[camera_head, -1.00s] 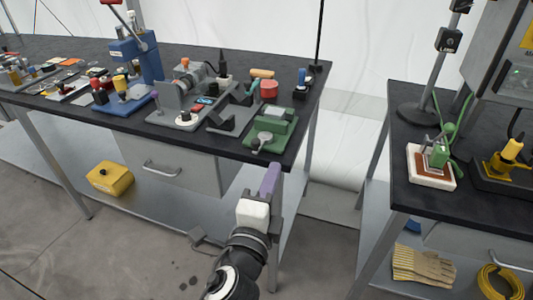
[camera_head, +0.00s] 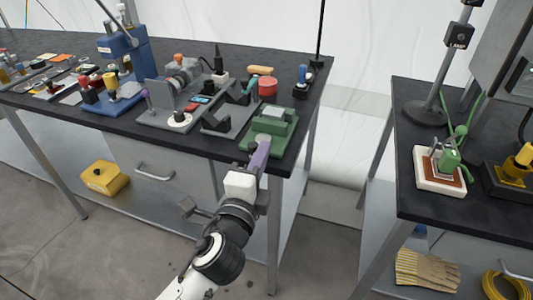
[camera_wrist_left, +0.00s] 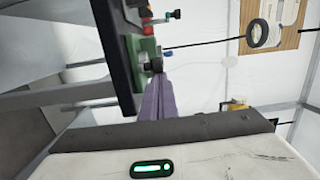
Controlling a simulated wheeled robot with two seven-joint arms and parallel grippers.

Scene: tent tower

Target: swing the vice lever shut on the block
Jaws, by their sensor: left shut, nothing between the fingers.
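The green vice (camera_head: 272,123) sits at the front right corner of the left workbench. Its grey lever end (camera_head: 263,138) points to the bench's front edge. My left gripper (camera_head: 259,152), with purple fingers, is shut and empty, its tips at the lever end. In the left wrist view the fingers (camera_wrist_left: 158,92) reach up to the dark lever knob (camera_wrist_left: 154,65) beside the green vice body (camera_wrist_left: 144,48). I cannot tell whether they touch it. The block cannot be made out clearly. My right gripper is not in view.
A grey fixture (camera_head: 225,118) stands left of the vice, with a red cylinder (camera_head: 267,86) behind. A blue press (camera_head: 125,50) stands further left. The second table (camera_head: 405,150) at right carries a white tray (camera_head: 428,180) with a green device. A gap separates the tables.

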